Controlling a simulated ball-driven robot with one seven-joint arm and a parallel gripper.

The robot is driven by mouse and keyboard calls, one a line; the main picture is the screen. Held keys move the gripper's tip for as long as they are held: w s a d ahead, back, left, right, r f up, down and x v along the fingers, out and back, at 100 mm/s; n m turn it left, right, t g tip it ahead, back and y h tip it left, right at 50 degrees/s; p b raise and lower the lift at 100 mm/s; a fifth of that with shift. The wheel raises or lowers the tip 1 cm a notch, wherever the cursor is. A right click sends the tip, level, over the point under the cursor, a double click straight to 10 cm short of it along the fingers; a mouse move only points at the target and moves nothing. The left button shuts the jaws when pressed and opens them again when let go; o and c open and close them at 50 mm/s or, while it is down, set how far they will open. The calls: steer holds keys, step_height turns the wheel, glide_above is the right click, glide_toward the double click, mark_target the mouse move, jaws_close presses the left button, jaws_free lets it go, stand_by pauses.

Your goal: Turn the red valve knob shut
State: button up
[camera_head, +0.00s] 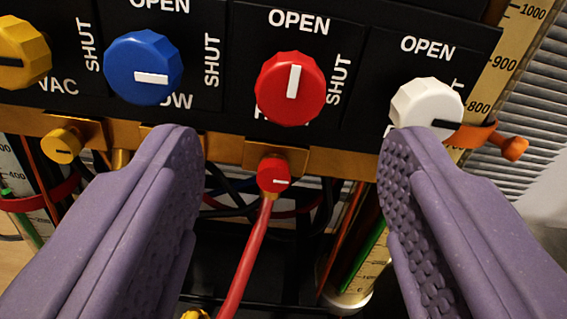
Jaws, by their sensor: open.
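The red valve knob (290,89) is on the black panel, right of the middle at the top of the view. Its white mark points up toward the word OPEN; the word SHUT is at its right. My gripper (288,145) is open, with two purple textured fingers set wide apart. The fingertips appear below the red knob, one to each side of it, and nothing is between them in contact. The label under the red knob is mostly hidden by the knob.
A blue knob (143,68) and a yellow knob (22,53) sit to the left, a white knob (426,104) to the right. Below the panel are a small red fitting (273,174) with a red hose (246,252), a small yellow knob (63,145), an orange clamp screw (514,149) and scaled tubes.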

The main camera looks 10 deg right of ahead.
mark_target(295, 98)
steer(key=w, duration=0.7)
steer(key=c, duration=1)
steer(key=shift+c, duration=0.2)
steer(key=shift+m+b, duration=0.3)
steer(key=shift+b, duration=0.1)
steer(key=m+b, duration=0.2)
steer(key=b, duration=0.2)
steer(key=shift+f+m, duration=0.2)
steer(key=shift+m, duration=0.2)
steer(key=m+b, duration=0.5)
steer(key=shift+d+b, duration=0.1)
steer(key=shift+b, duration=0.25)
steer(key=m+b, duration=0.3)
steer(key=m, duration=0.2)
steer(key=shift+r+b, duration=0.1)
steer(key=shift+b, duration=0.25)
steer(key=shift+m+b, duration=1.25)
steer(key=shift+m, duration=1.05)
